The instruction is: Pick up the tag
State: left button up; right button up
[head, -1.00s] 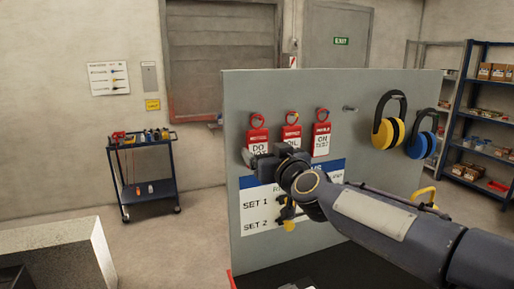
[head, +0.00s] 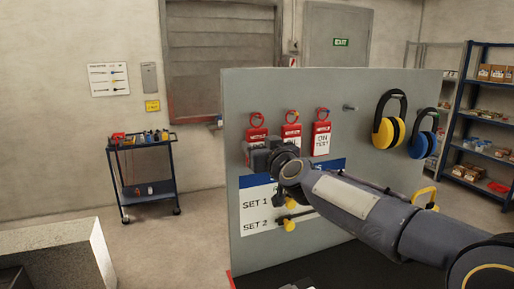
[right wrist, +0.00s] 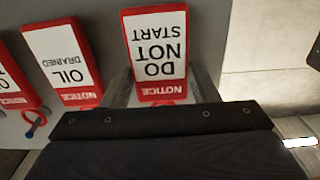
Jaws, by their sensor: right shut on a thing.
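Three red-and-white tags hang by red rings on a grey upright board. The left one is the DO NOT START tag (head: 256,134), the middle one the OIL DRAINED tag (head: 291,132), the right one the ON TEST tag (head: 322,139). My right gripper (head: 257,152) is at the left tag and covers its lower part in the head view. In the right wrist view the DO NOT START tag (right wrist: 158,52) appears upside down between the fingers, which are shut on it. The OIL DRAINED tag (right wrist: 63,62) is beside it, apart from the fingers. My left gripper is not in view.
The board (head: 355,140) also holds an empty peg (head: 350,108), yellow ear defenders (head: 388,130), blue ear defenders (head: 421,143) and a SET 1/SET 2 label (head: 255,213). A tool cart (head: 146,189) stands behind left. Shelves (head: 485,130) stand at the right.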

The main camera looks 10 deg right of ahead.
jog(key=shift+c, duration=0.3)
jog(key=shift+r+p, duration=0.35)
jog(key=shift+r, duration=0.15)
jog(key=shift+r+p, duration=0.4)
jog(key=shift+r, duration=0.15)
jog(key=s+d+p, duration=0.1)
jog(key=s, duration=0.8)
jog(key=s+d+p, duration=0.2)
jog(key=s, duration=0.6)
jog(key=shift+s+d+f, duration=0.25)
jog(key=shift+s, duration=0.1)
jog(key=shift+r+p, duration=0.1)
jog(key=shift+p, duration=0.2)
jog(key=shift+r+p, duration=0.5)
jog(key=shift+r, duration=0.1)
